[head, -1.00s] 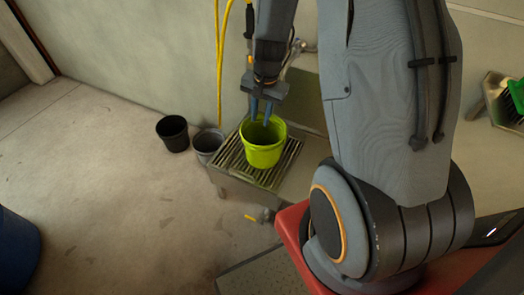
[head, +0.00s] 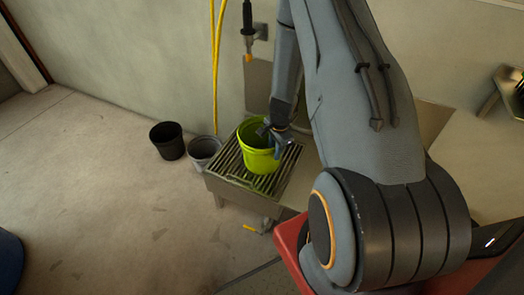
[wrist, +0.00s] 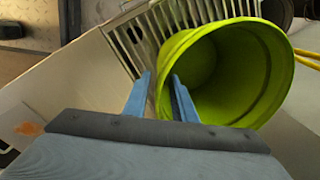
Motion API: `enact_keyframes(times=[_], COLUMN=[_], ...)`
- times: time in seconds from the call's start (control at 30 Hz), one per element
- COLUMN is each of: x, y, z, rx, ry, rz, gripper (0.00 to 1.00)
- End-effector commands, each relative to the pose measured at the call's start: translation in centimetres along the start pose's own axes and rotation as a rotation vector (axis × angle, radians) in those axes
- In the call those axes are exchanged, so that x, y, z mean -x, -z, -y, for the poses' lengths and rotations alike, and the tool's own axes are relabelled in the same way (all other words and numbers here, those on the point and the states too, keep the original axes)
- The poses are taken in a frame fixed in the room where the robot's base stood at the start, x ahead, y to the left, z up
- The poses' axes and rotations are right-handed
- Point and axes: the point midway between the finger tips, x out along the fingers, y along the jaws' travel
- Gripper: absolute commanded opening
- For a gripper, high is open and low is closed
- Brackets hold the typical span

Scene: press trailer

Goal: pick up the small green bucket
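The small green bucket (head: 256,160) stands upright on a slatted metal grate beside the wall. My gripper (head: 277,150) is at the bucket's right rim in the head view, tilted down toward it. In the wrist view the bucket (wrist: 262,70) lies ahead and to the right, its open mouth facing the camera. My two blue fingers (wrist: 161,84) are apart, with the near-left part of the bucket's rim and wall between them. The right finger overlaps the mouth and the left finger is outside. Whether either finger touches the wall cannot be told.
The slatted grate (head: 228,157) tops a low stand. A black bucket (head: 168,142) and a grey bucket (head: 204,148) stand on the floor to its left. A yellow hose (head: 217,65) hangs on the wall behind. The floor at left is mostly clear.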

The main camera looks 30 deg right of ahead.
Motion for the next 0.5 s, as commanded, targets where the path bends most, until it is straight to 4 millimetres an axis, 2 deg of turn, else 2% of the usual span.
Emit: enact_keyframes(times=[0.03,0.2,0.5], x=[-1.0,-3.0,-3.4], y=[0.0,0.1,0.1], z=[-0.1,0.0,0.0], rx=[-0.001,-0.001,0.0], ry=[-0.002,-0.001,0.0], rz=[0.001,0.001,0.001], gripper=[0.24,0.24,0.24])
